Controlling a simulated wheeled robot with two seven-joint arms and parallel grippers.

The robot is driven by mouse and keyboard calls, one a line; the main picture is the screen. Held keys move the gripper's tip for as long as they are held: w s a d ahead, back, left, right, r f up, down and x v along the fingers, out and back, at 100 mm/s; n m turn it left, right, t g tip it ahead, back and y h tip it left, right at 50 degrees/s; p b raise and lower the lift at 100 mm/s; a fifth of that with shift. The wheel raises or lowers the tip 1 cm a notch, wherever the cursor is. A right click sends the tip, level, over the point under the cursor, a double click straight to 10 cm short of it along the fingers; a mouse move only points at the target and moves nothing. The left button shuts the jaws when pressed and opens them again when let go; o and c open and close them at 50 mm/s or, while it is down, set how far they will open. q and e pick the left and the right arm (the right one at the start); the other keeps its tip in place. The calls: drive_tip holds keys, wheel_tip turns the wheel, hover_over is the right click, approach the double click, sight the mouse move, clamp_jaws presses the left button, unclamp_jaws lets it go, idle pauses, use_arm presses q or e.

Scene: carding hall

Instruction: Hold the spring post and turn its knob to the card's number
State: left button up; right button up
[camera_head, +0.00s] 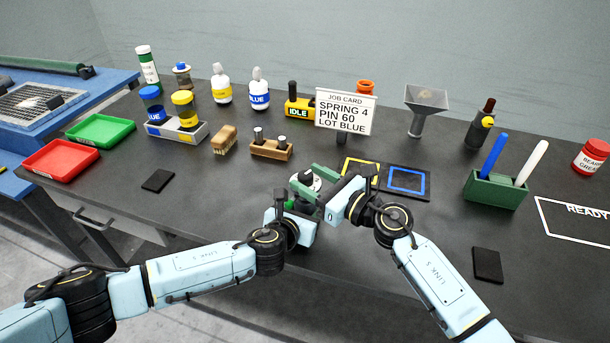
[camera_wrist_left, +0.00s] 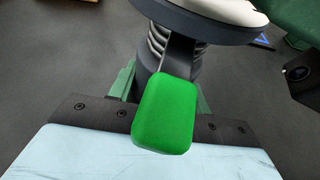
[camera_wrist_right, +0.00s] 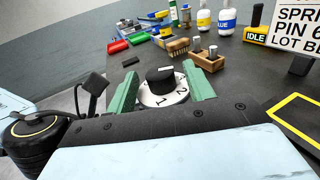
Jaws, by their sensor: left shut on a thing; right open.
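The spring post (camera_wrist_left: 155,60) is a dark coiled column with a white dial (camera_wrist_right: 165,97) and a black knob (camera_wrist_right: 160,78) on top. The digits 1 and 2 show on the dial's near side; a white mark on the knob points away from the right wrist camera. My left gripper (camera_head: 297,205) is shut on the post below the dial. A bright green pad (camera_wrist_left: 165,112) stands in front of the post. My right gripper (camera_wrist_right: 162,80) is open, its green fingers on either side of the knob with gaps. The job card (camera_head: 345,112) reads SPRING 4, PIN 60, LOT BLUE.
Behind are a wooden block with pegs (camera_head: 271,150), a brush (camera_head: 224,140), bottles and a yellow IDLE device (camera_head: 300,107). Yellow and blue outlined squares (camera_head: 407,180) lie close right of the grippers. A green holder (camera_head: 494,190) stands farther right. The front table is mostly clear.

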drive_tip(key=shift+x, duration=1)
drive_tip(key=c, duration=1)
drive_tip(key=shift+o, duration=0.2)
drive_tip(key=shift+f+n+g+y, duration=0.1)
drive_tip(key=shift+n+g+y, duration=0.2)
drive_tip(key=shift+g, duration=0.1)
drive_tip(key=n+g+y, duration=0.2)
drive_tip(key=g, duration=0.1)
drive_tip(key=shift+n, duration=0.3)
drive_tip(key=shift+n+g+y, duration=0.35)
drive_tip(key=shift+n+g, duration=0.7)
drive_tip(key=shift+g, duration=0.65)
drive_tip(key=shift+n+g+y, duration=0.35)
drive_tip(key=shift+n+g, duration=0.7)
drive_tip(key=shift+g, duration=0.65)
drive_tip(key=shift+s+n+g, duration=0.15)
drive_tip(key=shift+n+g, duration=0.15)
drive_tip(key=shift+g, duration=0.2)
